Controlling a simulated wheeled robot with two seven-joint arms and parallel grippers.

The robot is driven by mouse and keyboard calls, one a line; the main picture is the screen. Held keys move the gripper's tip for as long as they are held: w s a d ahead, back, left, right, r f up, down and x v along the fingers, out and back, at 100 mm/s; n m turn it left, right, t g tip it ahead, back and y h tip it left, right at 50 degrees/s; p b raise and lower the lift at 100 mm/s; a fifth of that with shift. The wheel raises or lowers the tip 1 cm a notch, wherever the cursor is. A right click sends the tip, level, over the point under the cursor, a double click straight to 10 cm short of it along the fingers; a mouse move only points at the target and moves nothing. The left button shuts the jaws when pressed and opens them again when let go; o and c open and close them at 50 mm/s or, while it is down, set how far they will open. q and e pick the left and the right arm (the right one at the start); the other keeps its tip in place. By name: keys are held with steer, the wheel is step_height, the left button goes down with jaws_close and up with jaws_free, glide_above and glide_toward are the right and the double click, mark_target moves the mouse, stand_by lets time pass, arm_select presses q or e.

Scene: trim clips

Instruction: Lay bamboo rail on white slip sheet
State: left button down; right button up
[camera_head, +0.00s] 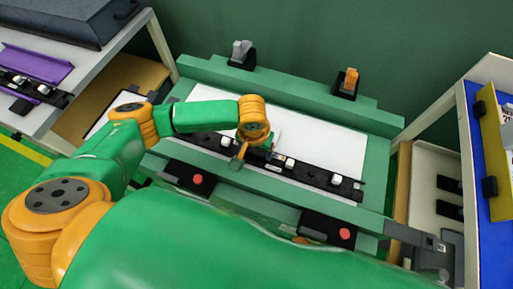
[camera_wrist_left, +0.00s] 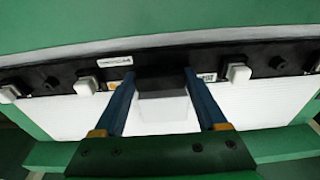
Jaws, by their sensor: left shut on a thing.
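A long black rail (camera_head: 310,175) with several white clips lies across the front part of a white sheet (camera_head: 340,148) on the green bench. No bamboo colour shows on it. My left gripper (camera_head: 262,150) is over the middle of the rail. In the left wrist view, the two blue fingers of my left gripper (camera_wrist_left: 163,100) are shut on a black block at the middle of the rail (camera_wrist_left: 50,80). The rail runs from edge to edge there, with the white sheet (camera_wrist_left: 265,98) behind it. I cannot tell whether the rail touches the sheet. My right gripper is not in view.
A black box with a red button (camera_head: 345,233) and another (camera_head: 197,179) sit at the bench front. A purple tray (camera_head: 35,62) is on the left shelf, a yellow bin (camera_head: 492,135) at right.

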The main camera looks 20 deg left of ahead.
mark_target(255, 159)
arm_select(q)
jaws_free()
step_height(255, 159, up, 7)
steer(key=s+p, duration=0.1)
